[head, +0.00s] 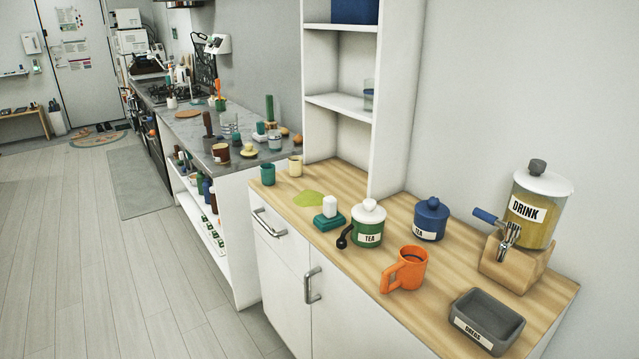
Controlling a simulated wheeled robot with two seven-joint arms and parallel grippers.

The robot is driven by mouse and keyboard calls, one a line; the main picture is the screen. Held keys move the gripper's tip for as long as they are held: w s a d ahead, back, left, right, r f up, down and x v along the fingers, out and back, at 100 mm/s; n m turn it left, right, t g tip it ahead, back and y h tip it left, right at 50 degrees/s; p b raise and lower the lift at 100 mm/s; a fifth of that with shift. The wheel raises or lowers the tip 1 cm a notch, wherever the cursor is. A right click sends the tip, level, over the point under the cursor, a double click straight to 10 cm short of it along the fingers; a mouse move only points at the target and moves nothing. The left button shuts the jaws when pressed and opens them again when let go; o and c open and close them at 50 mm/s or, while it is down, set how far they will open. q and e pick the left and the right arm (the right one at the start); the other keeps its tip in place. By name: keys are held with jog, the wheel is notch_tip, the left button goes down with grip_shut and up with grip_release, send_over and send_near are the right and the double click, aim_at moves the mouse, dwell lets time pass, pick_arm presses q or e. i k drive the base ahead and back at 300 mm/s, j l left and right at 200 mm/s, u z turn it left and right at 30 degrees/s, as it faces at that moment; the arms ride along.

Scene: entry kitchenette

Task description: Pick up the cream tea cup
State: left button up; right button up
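The cream tea cup (295,166) stands upright on the far left end of the wooden counter (400,235), beside the tall shelf. It is small, pale and without a visible handle. A similar green cup (268,174) stands just left of it, nearer the counter's front edge. Neither of my grippers shows in the head view.
A green spill (309,199), a teal block with a white top (329,215), a green tea canister (368,228), a blue tea canister (431,219), an orange mug (406,269), a grey dregs tray (487,318) and a drink dispenser (530,215) occupy the counter. The white shelf unit (340,101) rises close behind the cup.

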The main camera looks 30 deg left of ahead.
aim_at(296, 167)
jog(key=i+j+z, duration=0.2)
jog(key=j, duration=1.25)
jog(key=i+j+z, duration=0.2)
jog(key=j, duration=1.25)
jog(key=i+j+z, duration=0.1)
jog(key=j+z, duration=0.15)
jog(key=j, duration=1.2)
